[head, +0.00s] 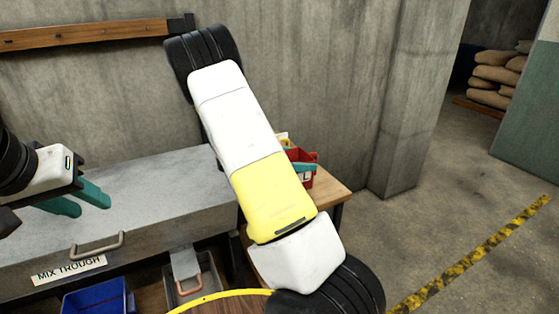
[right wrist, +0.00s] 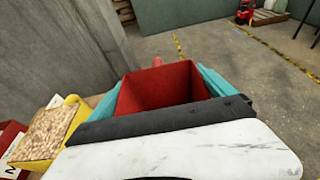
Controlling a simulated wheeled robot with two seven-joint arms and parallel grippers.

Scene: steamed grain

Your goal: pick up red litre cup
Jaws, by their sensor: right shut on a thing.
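The red litre cup (right wrist: 160,88) is a square, open-topped red vessel. In the right wrist view it sits between the two teal fingers of my right gripper (right wrist: 163,92), which is shut on it. Its inside looks empty, and its lower part is hidden. In the head view my right forearm covers most of this area; a red shape (head: 302,157) with a teal finger shows just past it, above the wooden table. My left gripper (head: 82,200) is open and empty above the grey trough.
A yellow container of grain (right wrist: 52,128) and a red box with a white label (right wrist: 12,138) stand beside the cup. The grey mix trough (head: 150,190), a blue bin (head: 95,299) and a wooden table (head: 328,190) are in view.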

